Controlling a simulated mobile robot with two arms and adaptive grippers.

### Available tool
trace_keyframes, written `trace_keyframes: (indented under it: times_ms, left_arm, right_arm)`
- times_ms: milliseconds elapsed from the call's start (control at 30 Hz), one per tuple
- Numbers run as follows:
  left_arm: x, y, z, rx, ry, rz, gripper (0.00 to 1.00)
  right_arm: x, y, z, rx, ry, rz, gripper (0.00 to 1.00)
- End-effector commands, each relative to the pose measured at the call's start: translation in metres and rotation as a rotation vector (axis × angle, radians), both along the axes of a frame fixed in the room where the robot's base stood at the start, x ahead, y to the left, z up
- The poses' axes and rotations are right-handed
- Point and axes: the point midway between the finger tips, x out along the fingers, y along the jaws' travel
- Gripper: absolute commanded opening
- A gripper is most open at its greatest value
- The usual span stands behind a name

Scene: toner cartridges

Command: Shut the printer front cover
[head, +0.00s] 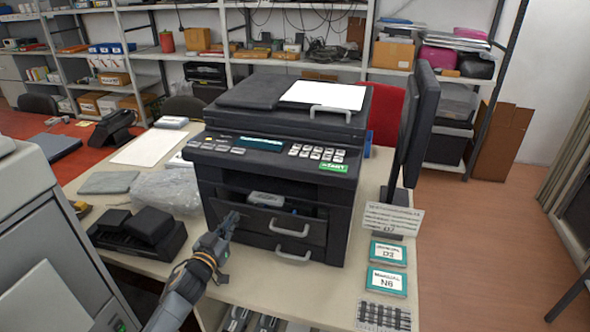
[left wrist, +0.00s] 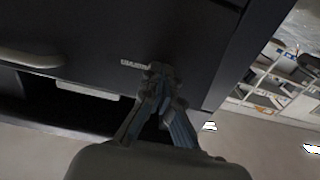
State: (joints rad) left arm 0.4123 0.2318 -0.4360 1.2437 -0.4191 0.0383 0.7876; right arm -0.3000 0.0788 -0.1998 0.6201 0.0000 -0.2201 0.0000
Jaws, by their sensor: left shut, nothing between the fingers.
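The black printer (head: 275,150) stands on the light table. Its front cover (head: 265,225), a dark panel with a grey handle, is partly open, with a gap above its top edge. A grey-blue cartridge (head: 267,198) shows in that gap. My left gripper (head: 232,218) is shut and empty at the left part of the cover's outer face. In the left wrist view the fingertips (left wrist: 160,72) are at the dark panel (left wrist: 120,40), beside a small pale label; I cannot tell whether they touch it. The cover's handle (left wrist: 28,56) is at the left there. My right gripper is not in view.
A lower drawer with its own handle (head: 293,256) is under the cover. A black device (head: 140,230) and a clear plastic bag (head: 168,190) lie left of the printer. A monitor (head: 412,125) and teal-edged boxes (head: 388,253) stand at the right. A grey machine (head: 45,240) fills the near left.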

Motion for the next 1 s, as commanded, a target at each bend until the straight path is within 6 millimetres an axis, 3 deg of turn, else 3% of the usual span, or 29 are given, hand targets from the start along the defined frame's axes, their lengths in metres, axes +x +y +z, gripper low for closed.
trace_keyframes:
  times_ms: [300, 500, 1000]
  left_arm:
    - [0.020, -0.007, 0.005, 0.001, -0.001, 0.000, 0.00]
    - [0.020, -0.007, 0.006, 0.000, 0.001, 0.000, 0.00]
    - [-0.024, 0.009, 0.008, 0.001, 0.002, 0.000, 0.00]
  right_arm:
    - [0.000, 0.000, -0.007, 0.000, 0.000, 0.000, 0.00]
    - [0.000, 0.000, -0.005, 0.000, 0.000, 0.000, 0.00]
    - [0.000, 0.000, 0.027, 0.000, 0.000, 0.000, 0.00]
